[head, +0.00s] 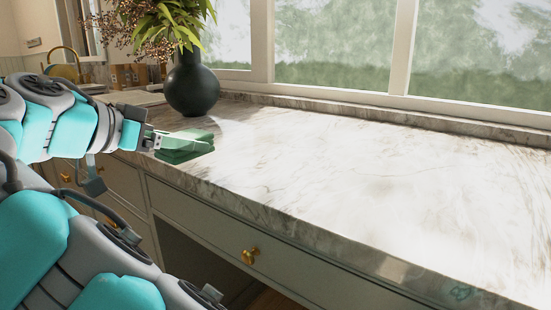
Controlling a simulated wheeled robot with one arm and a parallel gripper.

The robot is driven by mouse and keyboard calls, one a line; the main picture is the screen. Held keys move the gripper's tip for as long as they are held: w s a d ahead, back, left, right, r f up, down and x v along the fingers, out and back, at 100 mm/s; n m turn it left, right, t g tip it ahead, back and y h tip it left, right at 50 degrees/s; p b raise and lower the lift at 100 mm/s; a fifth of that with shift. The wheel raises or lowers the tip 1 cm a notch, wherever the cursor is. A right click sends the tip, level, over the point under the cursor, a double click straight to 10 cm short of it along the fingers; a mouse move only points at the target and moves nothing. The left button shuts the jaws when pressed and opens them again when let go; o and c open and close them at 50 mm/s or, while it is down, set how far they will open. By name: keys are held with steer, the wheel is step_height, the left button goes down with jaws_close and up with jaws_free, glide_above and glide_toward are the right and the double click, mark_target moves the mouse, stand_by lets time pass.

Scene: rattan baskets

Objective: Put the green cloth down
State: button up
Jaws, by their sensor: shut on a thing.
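The green cloth (190,146) is a small folded stack at the left of the marble countertop, near its front edge. My gripper (168,141) reaches in from the left and is shut on the cloth's left side. The cloth is at about the height of the counter surface; I cannot tell whether it touches the marble (330,180). The fingertips are partly hidden by the cloth.
A dark round vase (192,90) with leafy stems stands just behind the cloth. The window frame (400,50) and a low sill run along the back. The counter to the right is wide and clear. Drawers with a brass knob (250,256) lie below the front edge.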

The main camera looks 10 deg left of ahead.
steer(key=shift+w+d, duration=0.3)
steer(key=shift+d, duration=0.3)
steer(key=shift+w+d, duration=0.25)
steer(key=shift+d, duration=0.35)
steer(key=shift+w+d+f+h, duration=0.25)
steer(key=shift+w+h, duration=0.05)
steer(key=shift+w, duration=0.05)
steer(key=shift+w+d+f+b, duration=0.2)
steer(key=shift+w+d+b, duration=0.35)
steer(key=shift+w+d, duration=0.35)
steer(key=shift+w+d+f+b, duration=0.15)
steer(key=shift+w+d+b, duration=0.4)
steer(key=shift+w+d, duration=0.25)
steer(key=shift+w+d+r, duration=0.1)
steer(key=shift+w+d, duration=0.35)
steer(key=shift+d, duration=0.15)
glide_above(266, 167)
steer(key=shift+s+f, duration=0.15)
steer(key=shift+f, duration=0.2)
steer(key=shift+f+p, duration=0.4)
steer(key=shift+f, duration=1.4)
steer(key=shift+f, duration=0.15)
steer(key=o, duration=1.2)
